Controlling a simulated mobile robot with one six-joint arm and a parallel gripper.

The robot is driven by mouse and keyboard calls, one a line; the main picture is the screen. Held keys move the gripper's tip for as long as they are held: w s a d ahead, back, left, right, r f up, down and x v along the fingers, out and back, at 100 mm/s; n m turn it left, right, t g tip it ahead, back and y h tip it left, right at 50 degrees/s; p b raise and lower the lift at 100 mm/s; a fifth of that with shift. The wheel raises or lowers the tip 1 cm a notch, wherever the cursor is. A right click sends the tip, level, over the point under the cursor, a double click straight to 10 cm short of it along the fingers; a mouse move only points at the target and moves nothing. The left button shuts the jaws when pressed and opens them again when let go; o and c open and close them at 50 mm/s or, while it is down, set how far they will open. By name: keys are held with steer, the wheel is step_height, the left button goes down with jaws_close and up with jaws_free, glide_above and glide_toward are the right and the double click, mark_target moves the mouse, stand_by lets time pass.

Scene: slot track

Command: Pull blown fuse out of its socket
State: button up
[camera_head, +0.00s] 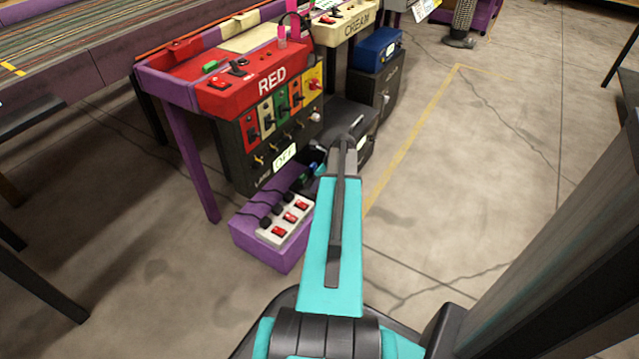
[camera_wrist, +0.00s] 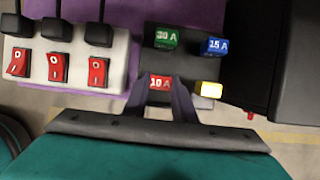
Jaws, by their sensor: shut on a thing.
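In the wrist view, my gripper (camera_wrist: 160,88) is shut on the red fuse marked 10 A (camera_wrist: 161,82), with one finger on each side of it. I cannot tell whether the red fuse sits fully in its socket. Beside it on the dark fuse block (camera_wrist: 188,62) are a green 30 A fuse (camera_wrist: 165,38), a blue 15 A fuse (camera_wrist: 214,47) and a pale yellow fuse (camera_wrist: 208,90), whose marking is unreadable. No mark of a blown fuse is clear. In the head view, my arm hides the gripper and most of the block.
A white power strip (camera_head: 287,220) with red switches and black plugs lies on the purple box (camera_head: 262,246), left of the fuses. A red control console (camera_head: 230,85) stands above and behind. A dark box edge (camera_wrist: 300,75) is close on the right in the wrist view.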

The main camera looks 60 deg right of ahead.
steer(key=shift+r+p, duration=2.1)
steer(key=shift+p, duration=0.2)
jaws_close()
